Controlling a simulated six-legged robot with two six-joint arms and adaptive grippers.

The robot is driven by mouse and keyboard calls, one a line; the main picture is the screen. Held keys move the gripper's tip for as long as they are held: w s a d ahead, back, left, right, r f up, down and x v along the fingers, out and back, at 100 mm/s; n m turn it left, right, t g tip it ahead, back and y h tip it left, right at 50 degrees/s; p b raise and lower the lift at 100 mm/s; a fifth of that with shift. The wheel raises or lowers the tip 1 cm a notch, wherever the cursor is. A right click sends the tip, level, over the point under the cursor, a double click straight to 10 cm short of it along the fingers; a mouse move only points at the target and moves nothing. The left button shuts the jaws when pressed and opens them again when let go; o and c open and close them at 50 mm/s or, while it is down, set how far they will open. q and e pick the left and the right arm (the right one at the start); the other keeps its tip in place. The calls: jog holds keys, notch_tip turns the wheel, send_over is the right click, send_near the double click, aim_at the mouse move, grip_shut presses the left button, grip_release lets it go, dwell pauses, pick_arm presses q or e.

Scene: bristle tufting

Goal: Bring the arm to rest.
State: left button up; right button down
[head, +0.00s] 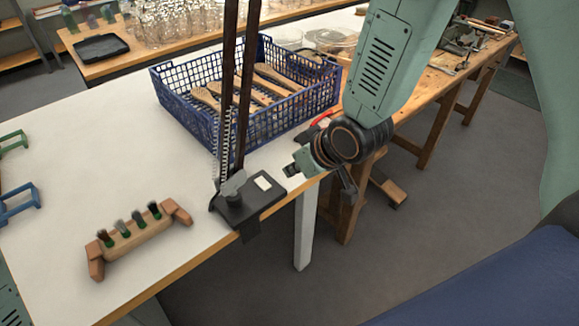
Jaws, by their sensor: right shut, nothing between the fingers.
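My right arm (385,62) comes in from the upper right and bends down at a dark round wrist joint. My right gripper (347,188) hangs below that joint, past the white table's right edge. It is shut and empty, partly hidden by the wrist. It is to the right of a black clamp base with a dark upright post (240,90). My left gripper is not in view.
A blue basket (172,108) with wooden brushes stands on the white table (60,150). A wooden holder with several small tufts (140,235) is at the front. Green and blue stands (18,205) are at the left edge. A wooden bench (425,88) stands behind my right arm.

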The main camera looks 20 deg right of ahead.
jog(key=shift+w, duration=0.1)
dwell(0.3)
jog(key=s+d+f+m+g+h+b, duration=0.1)
jog(key=s+f+m+g+b, duration=0.1)
jog(key=s+f, duration=1.1)
jog(key=s+d+f+m+g+h+b, duration=0.1)
jog(key=s+f+g+b, duration=0.4)
jog(key=s+f, duration=0.8)
jog(key=s+d+m, duration=0.1)
jog(key=s, duration=0.3)
jog(key=shift+d+f+h, duration=0.25)
jog(key=shift+f+h, duration=0.05)
